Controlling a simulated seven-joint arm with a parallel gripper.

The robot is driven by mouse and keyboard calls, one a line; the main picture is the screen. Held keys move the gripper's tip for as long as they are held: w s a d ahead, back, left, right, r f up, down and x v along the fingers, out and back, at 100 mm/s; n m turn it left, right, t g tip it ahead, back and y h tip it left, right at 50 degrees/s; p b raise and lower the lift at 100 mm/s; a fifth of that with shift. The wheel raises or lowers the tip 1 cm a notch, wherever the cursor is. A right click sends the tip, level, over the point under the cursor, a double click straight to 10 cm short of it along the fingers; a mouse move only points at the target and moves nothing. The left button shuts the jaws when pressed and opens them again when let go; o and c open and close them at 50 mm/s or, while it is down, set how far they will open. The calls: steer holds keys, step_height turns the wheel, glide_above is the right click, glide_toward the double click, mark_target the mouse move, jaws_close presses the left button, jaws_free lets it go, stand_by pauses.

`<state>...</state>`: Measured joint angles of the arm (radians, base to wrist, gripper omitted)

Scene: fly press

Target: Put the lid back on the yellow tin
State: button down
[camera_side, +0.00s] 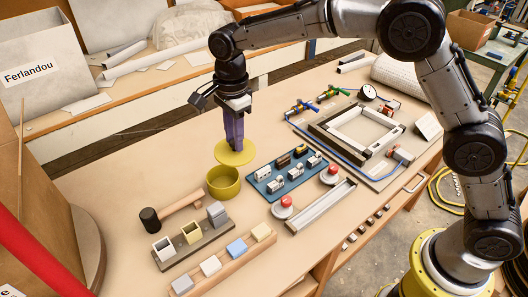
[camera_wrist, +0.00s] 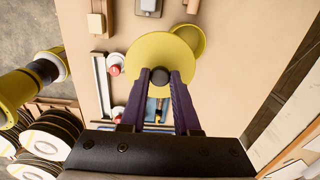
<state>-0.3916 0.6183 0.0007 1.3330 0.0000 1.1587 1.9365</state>
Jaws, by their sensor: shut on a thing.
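The yellow tin (camera_side: 223,184) stands open on the table, with its inside showing. My gripper (camera_side: 233,143) is shut on the dark knob of the yellow lid (camera_side: 235,153) and holds it flat above the table. In the side view the lid is above and slightly right of the tin. In the wrist view my gripper (camera_wrist: 160,77) grips the knob at the middle of the lid (camera_wrist: 152,58). There the tin (camera_wrist: 190,40) shows partly behind the lid, at its upper right. The lid is apart from the tin.
A blue tray (camera_side: 271,187) with several small blocks lies right of the tin. A frame fixture (camera_side: 350,137) stands at the right. The table behind and left of the tin is clear.

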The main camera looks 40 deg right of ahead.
mark_target(218, 146)
steer(key=w+f, duration=0.4)
steer(key=f, duration=0.1)
steer(key=w+a+f, duration=0.1)
steer(key=w+f, duration=0.1)
steer(key=w, duration=0.1)
steer(key=shift+f, duration=3.05)
steer(key=shift+f, duration=0.15)
steer(key=shift+c, duration=0.4)
jaws_free()
step_height(218, 146, up, 7)
stand_by(1.3)
